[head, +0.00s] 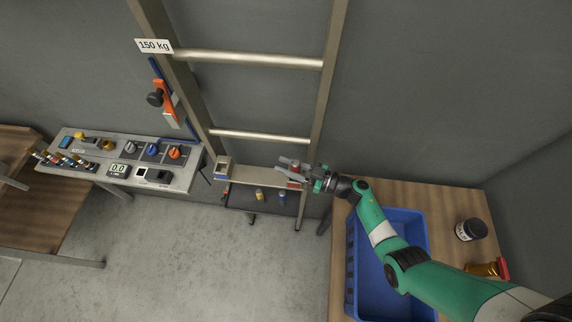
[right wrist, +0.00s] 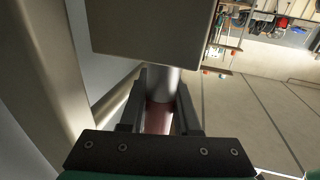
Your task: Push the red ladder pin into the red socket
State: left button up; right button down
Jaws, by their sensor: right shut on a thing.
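My right gripper (head: 283,164) is at the foot of the right ladder rail. In the right wrist view its fingers (right wrist: 160,100) are shut on the red ladder pin (right wrist: 157,118), a silver cylinder with a dark red part. A grey block (right wrist: 155,30) lies just beyond the fingertips and hides the pin's far end. I cannot tell how far the pin is in. My left gripper is not in view.
A control panel (head: 180,182) stands left. The floor in front is clear.

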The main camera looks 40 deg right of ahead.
jog(key=shift+f+b, duration=0.65)
jog(key=shift+f, duration=0.15)
jog(key=c, duration=0.5)
grip_release()
jog(key=shift+c, duration=0.2)
jog(key=p+v, duration=0.1)
jog(key=v, duration=0.6)
jog(key=shift+s+p, duration=0.25)
jog(key=shift+p, duration=0.15)
jog(key=shift+d, duration=0.1)
